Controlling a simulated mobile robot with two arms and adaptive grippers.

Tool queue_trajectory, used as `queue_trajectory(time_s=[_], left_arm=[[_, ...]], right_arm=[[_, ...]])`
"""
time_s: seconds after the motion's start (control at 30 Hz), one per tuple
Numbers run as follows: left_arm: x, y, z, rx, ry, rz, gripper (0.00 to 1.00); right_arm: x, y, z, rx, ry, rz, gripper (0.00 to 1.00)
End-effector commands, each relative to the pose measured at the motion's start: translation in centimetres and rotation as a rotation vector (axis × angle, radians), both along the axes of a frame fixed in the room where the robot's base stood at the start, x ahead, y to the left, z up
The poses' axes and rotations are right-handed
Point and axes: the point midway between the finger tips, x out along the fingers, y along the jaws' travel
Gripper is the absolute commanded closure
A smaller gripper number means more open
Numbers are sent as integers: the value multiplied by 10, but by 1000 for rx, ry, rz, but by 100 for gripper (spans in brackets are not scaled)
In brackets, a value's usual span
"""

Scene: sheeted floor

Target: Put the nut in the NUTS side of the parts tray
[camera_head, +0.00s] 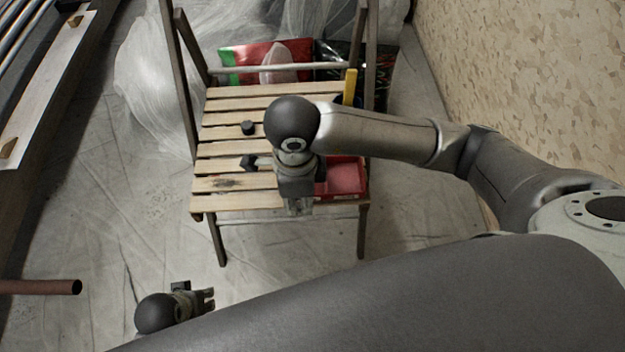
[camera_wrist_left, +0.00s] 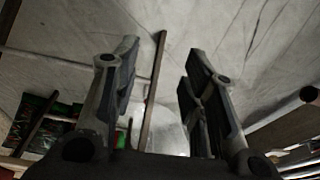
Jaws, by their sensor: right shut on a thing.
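The red parts tray (camera_head: 361,163) is on the right front part of the wooden slatted seat, partly covered by my right arm; its lettering is not readable. My right gripper (camera_head: 300,208) points down at the seat's front edge, just left of the tray. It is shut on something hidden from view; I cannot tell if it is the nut. A small dark round piece (camera_head: 247,127) lies on the slats left of my arm; I cannot tell what it is. My left gripper (camera_head: 211,299) is open and empty, low in front of the seat; its spread fingers fill the left wrist view (camera_wrist_left: 160,75).
The slatted seat (camera_head: 232,107) has bare slats at the left. A yellow-handled thing (camera_head: 350,86) stands at its back right. Red and dark bags (camera_head: 255,56) lie behind it. A brown pipe (camera_head: 40,287) juts in at left. Plastic sheeting (camera_head: 155,85) covers the floor behind.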

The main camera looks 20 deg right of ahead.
Motion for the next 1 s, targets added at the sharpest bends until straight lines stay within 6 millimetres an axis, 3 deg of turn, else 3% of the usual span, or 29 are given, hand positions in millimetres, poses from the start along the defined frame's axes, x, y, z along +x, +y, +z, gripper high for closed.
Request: queue_trajectory(time_s=[0.03,0.23,0.43,0.77,1.0], left_arm=[[8,2,13,2,-29,2,60],[5,2,34,0,-36,4,60],[0,3,65,-1,-49,6,60],[-6,4,86,-2,-56,7,60],[-12,5,101,-1,-65,8,60]], right_arm=[[12,-7,-8,-4,2,-9,96],[56,-29,-30,-2,3,-7,96],[84,-43,-67,-1,3,-3,96],[101,-51,-87,-1,1,-1,96],[102,-51,-118,0,5,1,96]])
